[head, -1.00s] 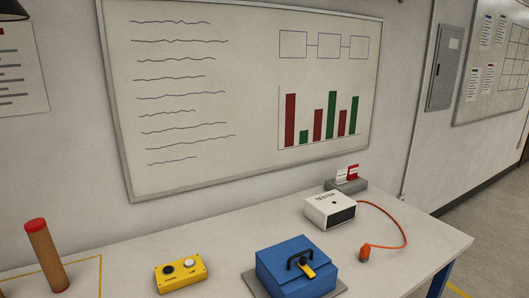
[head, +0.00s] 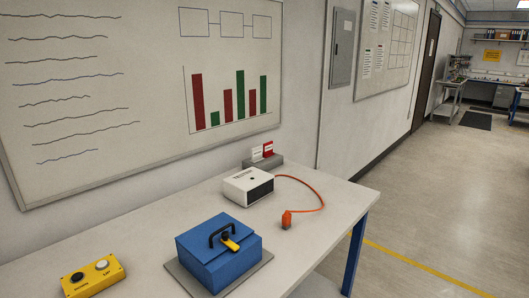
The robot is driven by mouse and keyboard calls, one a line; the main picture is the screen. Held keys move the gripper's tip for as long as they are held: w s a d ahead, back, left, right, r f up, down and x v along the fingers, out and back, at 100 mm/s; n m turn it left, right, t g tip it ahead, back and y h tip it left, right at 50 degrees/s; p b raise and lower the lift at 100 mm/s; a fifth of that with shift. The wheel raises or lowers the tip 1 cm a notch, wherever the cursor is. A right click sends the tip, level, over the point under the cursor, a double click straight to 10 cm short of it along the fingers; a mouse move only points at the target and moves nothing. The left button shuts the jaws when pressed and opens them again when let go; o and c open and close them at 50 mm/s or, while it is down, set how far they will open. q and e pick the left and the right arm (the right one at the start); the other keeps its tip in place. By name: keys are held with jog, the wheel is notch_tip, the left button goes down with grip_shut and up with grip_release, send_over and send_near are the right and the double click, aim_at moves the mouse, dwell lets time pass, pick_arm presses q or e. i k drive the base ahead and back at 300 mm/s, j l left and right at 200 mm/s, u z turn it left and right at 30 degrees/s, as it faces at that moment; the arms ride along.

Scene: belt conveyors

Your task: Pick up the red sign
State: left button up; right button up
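The red sign (head: 268,149) is a small upright card at the back of the white table, close to the wall. It stands in a grey holder (head: 264,164), beside a white card (head: 257,153) on its left. The writing on both cards is too small to read. Neither of my grippers shows in the head view.
A white tester box (head: 248,186) stands in front of the holder, with an orange cable and plug (head: 287,219) to its right. A blue case (head: 218,253) on a grey plate and a yellow button box (head: 93,275) are nearer. Open floor (head: 430,200) lies right of the table (head: 345,205).

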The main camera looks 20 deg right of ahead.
aim_at(268, 147)
jog(key=i+l+z, duration=0.25)
jog(key=l+z, duration=0.15)
jog(key=l, duration=0.2)
jog(key=i+l+z, duration=0.35)
jog(key=l, duration=0.25)
jog(key=i+l+z, duration=1)
jog(key=i, duration=0.7)
jog(key=i+l+z, duration=0.15)
jog(key=i, duration=0.8)
jog(key=i+u, duration=0.9)
jog(key=i+l+u, duration=0.2)
jog(key=u, duration=0.25)
jog(key=i, duration=0.1)
